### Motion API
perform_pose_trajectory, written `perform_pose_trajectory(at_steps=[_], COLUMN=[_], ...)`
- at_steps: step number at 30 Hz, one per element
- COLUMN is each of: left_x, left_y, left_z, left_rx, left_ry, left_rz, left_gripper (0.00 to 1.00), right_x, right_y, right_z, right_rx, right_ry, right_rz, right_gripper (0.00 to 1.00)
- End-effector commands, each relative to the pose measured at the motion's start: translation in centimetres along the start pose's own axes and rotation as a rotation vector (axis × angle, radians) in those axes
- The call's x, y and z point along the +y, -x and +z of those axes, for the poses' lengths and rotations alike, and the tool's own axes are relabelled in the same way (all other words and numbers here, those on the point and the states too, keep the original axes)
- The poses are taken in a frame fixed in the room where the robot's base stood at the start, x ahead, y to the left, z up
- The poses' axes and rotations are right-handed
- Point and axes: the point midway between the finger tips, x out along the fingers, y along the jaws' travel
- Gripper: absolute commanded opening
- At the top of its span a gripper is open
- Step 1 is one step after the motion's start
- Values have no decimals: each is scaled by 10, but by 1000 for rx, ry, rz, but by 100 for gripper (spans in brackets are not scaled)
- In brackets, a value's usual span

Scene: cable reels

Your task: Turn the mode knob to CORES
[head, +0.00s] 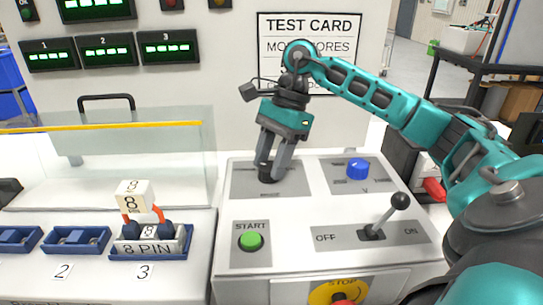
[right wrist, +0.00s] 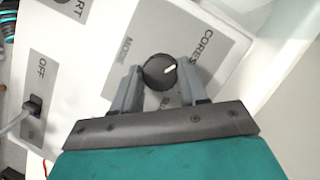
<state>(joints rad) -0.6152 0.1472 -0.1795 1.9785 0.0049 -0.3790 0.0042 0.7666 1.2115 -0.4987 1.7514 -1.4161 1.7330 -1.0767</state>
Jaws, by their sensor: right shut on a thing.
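The black mode knob (head: 267,175) sits on a grey plate at the back left of the white control panel. In the right wrist view the knob (right wrist: 160,71) shows a white pointer mark that points up and right, toward the word CORES (right wrist: 196,46) on its plate. The word MODE is printed to the left, and another label below is partly hidden by my gripper. My right gripper (head: 271,172) reaches down from above, its two fingers on either side of the knob and shut on it. My left gripper is not in the head view.
The panel also carries a blue knob (head: 358,168), a green START button (head: 251,240), an OFF/ON lever (head: 385,217) and a red STOP button (head: 344,299). A clear guard (head: 110,160) stands at left behind blue numbered holders; holder 3 (head: 150,249) bears an 8 PIN piece.

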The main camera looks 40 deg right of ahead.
Motion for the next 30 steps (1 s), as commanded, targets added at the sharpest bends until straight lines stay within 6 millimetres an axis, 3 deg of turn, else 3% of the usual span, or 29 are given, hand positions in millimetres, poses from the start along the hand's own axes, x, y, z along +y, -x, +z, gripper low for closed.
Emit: perform_pose_trajectory(at_steps=[13,14,15,21,30], left_x=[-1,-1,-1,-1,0], left_y=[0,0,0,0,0], left_z=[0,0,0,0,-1], left_rx=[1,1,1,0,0], left_ry=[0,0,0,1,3], left_rz=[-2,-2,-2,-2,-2], left_gripper=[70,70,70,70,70], right_x=[-1,-1,-1,0,0], right_y=[1,1,1,1,4], right_z=[0,0,0,0,0], right_rx=[1,1,1,1,1], right_ry=[14,14,14,12,11], right_rz=[0,0,0,2,2], right_gripper=[12,44,48,67,68])
